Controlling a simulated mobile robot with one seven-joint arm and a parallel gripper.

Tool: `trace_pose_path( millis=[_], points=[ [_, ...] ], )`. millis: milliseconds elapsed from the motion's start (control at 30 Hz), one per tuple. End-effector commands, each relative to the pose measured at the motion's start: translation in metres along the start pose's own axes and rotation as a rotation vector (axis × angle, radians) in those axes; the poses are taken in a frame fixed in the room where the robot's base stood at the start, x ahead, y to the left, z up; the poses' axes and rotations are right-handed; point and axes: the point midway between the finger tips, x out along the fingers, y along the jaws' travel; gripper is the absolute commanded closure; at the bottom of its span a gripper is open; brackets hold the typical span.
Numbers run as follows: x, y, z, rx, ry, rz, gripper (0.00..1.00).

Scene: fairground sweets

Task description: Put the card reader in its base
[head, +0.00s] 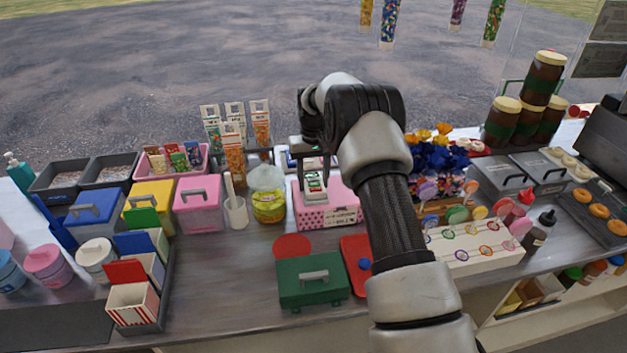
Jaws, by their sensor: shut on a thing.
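My gripper (314,172) points down over the middle of the counter and is shut on the card reader (314,184), a small white and green device. The reader is just above or in front of a pink box with a white label (342,216); I cannot tell whether they touch. My fingers and wrist hide part of the reader. I cannot make out the reader's base for certain. A white and blue item (284,160) lies behind the pink box, partly hidden by my arm.
A yellow-green jar (269,206) and a white cup (236,214) stand left of the pink box. A green lidded box (311,282) is in front, beside a red board (356,262). A lollipop stand (476,246) is at right. Bare counter (220,285) lies at front left.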

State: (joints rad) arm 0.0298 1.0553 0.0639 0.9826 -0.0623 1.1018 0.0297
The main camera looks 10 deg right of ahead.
Motion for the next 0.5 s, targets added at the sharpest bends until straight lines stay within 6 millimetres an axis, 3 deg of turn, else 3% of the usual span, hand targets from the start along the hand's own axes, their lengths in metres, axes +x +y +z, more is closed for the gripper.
trace_pose_path(
  millis=[167, 200, 300, 500],
  points=[
    [0.0039, -0.0001, 0.0014, 0.0, -0.004, 0.0, 0.8],
    [0.0042, -0.0001, 0.0015, 0.0, -0.005, 0.0, 0.47],
    [0.0049, -0.0006, 0.0018, 0.0, -0.006, -0.001, 0.32],
    [0.0061, -0.0027, 0.0026, -0.002, -0.009, -0.004, 0.32]
  ],
)
